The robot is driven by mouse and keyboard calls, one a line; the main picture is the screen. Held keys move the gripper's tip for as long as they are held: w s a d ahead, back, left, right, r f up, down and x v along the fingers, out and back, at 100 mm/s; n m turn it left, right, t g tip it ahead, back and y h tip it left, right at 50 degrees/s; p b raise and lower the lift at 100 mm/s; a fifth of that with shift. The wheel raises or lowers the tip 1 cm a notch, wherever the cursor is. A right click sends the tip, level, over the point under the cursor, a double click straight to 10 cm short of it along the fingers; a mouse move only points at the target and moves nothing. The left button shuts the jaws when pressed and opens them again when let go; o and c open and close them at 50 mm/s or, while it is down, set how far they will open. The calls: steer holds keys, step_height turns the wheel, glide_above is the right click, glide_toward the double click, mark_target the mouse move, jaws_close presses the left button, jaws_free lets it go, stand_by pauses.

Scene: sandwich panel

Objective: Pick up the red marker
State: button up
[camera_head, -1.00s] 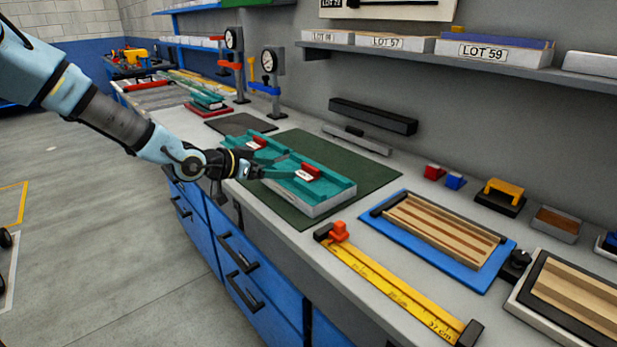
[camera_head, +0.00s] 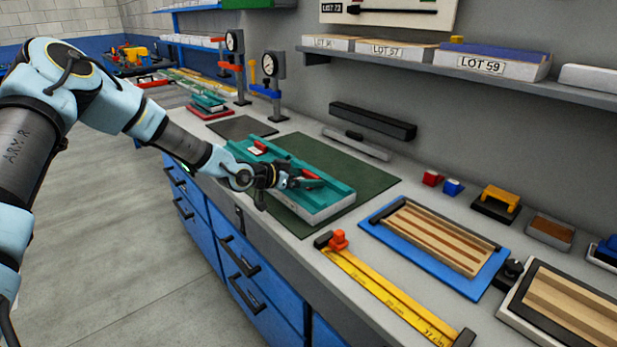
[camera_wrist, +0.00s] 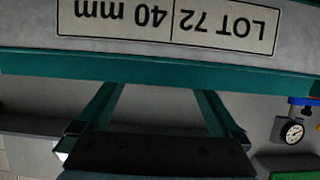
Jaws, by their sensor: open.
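A teal-topped sandwich panel (camera_head: 335,197) lies on a dark green mat on the bench. Two small red pieces sit on it: one (camera_head: 259,147) with a white label near its far left end, and one (camera_head: 308,173) near my gripper, partly hidden by it. I cannot tell which is the red marker. My gripper (camera_head: 314,183) is over the front right part of the panel, open, with nothing seen in it. The wrist view shows its two teal fingers (camera_wrist: 160,92) spread, in front of the panel's pale side with an upside-down "LOT 72 40 mm" label (camera_wrist: 170,20).
A yellow ruler (camera_head: 390,295) with a red-orange slider lies in front. A striped wooden panel on a blue mat (camera_head: 478,285) is to the right. A red block (camera_head: 432,178) and a blue block (camera_head: 453,187) stand behind. A shelf (camera_head: 430,70) overhangs the back.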

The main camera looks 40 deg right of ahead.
steer(key=shift+c, duration=0.4)
steer(key=c, duration=1)
steer(key=shift+r, duration=0.15)
